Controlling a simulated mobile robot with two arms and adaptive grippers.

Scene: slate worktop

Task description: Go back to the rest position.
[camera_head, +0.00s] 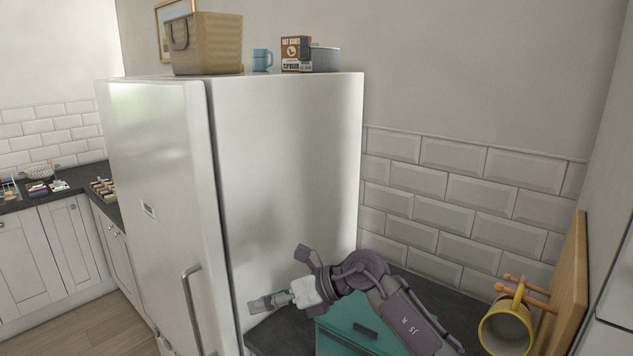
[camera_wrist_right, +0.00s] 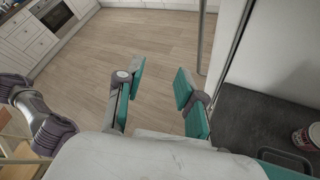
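My right gripper (camera_head: 270,302) is in front of the fridge's side, near the front edge of the slate worktop. In the right wrist view its two teal fingers (camera_wrist_right: 160,82) stand apart with nothing between them, and the wood floor shows through the gap. My right arm reaches in from the lower right, above a teal box with a dark handle. My left gripper is in neither view.
A tall white fridge (camera_head: 290,160) stands close to the right gripper. The teal box (camera_head: 340,335) sits on the worktop (camera_head: 270,338). A yellow mug (camera_head: 508,328) and wooden board (camera_head: 570,300) are at right. The wrist view shows a can (camera_wrist_right: 308,138) and open floor (camera_wrist_right: 120,40).

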